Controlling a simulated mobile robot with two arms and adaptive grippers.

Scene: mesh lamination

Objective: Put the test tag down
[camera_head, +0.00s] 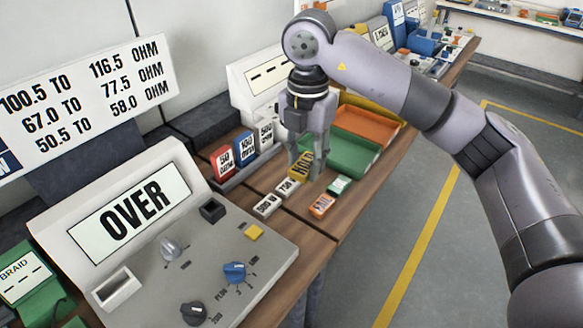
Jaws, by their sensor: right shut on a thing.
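My right gripper (310,165) points down over the wooden bench, right of the meter. It is shut on a yellow tag with dark lettering (302,166), which I take to be the test tag. The lettering is too small to read surely. The tag is tilted, and I cannot tell whether its lower edge touches the bench. White tags (267,204) lie left of and below it. An orange tag (322,206) and a green tag (339,185) lie to its right. My left gripper is not in view.
The large meter reading OVER (133,208) fills the front left. Red, blue and white labelled blocks (245,148) stand behind the tags. Green (345,152) and orange (365,124) trays lie beyond the gripper. The bench's right edge is close to the tags.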

